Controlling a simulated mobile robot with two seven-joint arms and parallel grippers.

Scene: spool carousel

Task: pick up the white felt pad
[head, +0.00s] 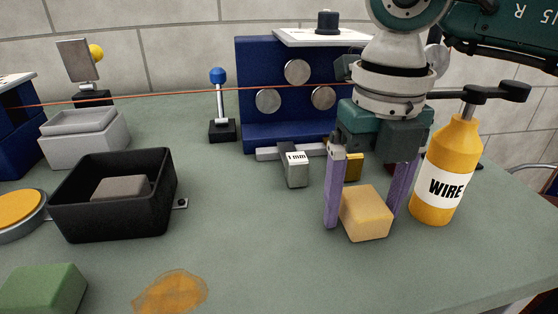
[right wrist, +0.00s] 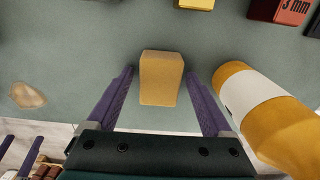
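No plainly white felt pad shows in either view. A tan-yellow block (head: 367,213) lies on the green-grey table and also shows in the right wrist view (right wrist: 161,78). My right gripper (head: 362,221) points down with its purple fingers on either side of this block. It is open, with gaps between fingers and block in the right wrist view (right wrist: 160,80). A grey-brown pad-like block (head: 121,188) lies in a black open tray (head: 112,222) at the left.
A yellow WIRE bottle (head: 446,170) stands close to the right of my right gripper. Behind are a blue stand (head: 262,65) with round discs and a grey 1 mm block (head: 297,170). A green block (head: 42,290) and an orange stain (head: 170,292) are in front. A grey box (head: 86,152) stands back left.

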